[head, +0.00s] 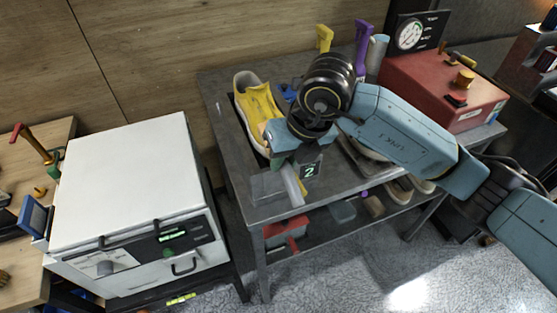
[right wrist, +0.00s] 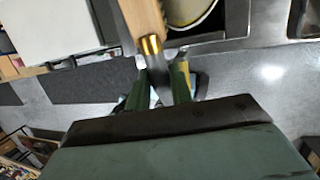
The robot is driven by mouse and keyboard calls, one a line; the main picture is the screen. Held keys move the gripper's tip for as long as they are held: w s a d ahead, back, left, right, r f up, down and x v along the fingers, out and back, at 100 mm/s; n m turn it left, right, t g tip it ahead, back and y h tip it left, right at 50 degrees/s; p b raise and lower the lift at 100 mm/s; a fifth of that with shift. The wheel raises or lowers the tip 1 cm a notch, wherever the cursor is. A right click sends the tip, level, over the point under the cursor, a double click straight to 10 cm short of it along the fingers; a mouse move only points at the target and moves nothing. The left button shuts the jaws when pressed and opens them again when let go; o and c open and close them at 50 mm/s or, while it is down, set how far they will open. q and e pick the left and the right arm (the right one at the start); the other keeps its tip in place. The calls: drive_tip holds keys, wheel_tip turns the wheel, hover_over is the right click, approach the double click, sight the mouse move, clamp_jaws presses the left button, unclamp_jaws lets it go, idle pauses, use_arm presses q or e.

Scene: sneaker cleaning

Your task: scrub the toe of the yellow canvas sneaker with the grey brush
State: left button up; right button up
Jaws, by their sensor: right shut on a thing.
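The yellow canvas sneaker (head: 262,104) lies on the left part of the grey metal table, its heel end toward the wall; my right gripper partly covers its near end. My right gripper (head: 285,162) reaches in from the right and hangs over the table's front left area, close to the sneaker. In the right wrist view its green fingers are shut on the grey brush (right wrist: 156,76), which shows a grey neck, a gold band and a wooden part. Whether the brush touches the sneaker cannot be told. My left gripper is in neither view.
The metal table (head: 222,100) holds a red case (head: 430,85) with a gauge behind it, and yellow and purple upright handles at the back. A white-topped machine (head: 135,175) stands left of the table. Shoes lie on the lower shelf. My right arm crosses over the tabletop.

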drive_tip(key=shift+w+d+f+b, duration=0.1)
drive_tip(key=shift+w+d+b, duration=0.15)
drive_tip(key=shift+d, duration=0.75)
drive_tip(key=shift+w+d+r+b, duration=0.15)
drive_tip(key=shift+w+d, duration=0.2)
drive_tip(key=shift+d, duration=0.7)
drive_tip(key=shift+w+d+f+b, duration=0.2)
drive_tip(key=shift+w+d, duration=0.1)
drive_tip(key=shift+d, duration=0.7)
clamp_jaws()
drive_tip(key=s+a+b, duration=0.1)
drive_tip(key=s+a, duration=0.1)
drive_tip(key=a, duration=0.5)
drive_tip(key=shift+s+a+r, duration=0.2)
drive_tip(key=shift+a+r, duration=0.05)
drive_tip(key=shift+a, duration=0.15)
wheel_tip(320, 180, up, 6)
drive_tip(key=s+p, duration=0.1)
drive_tip(key=p, duration=0.2)
drive_tip(key=shift+s+d, duration=0.2)
drive_tip(key=shift+d, duration=0.05)
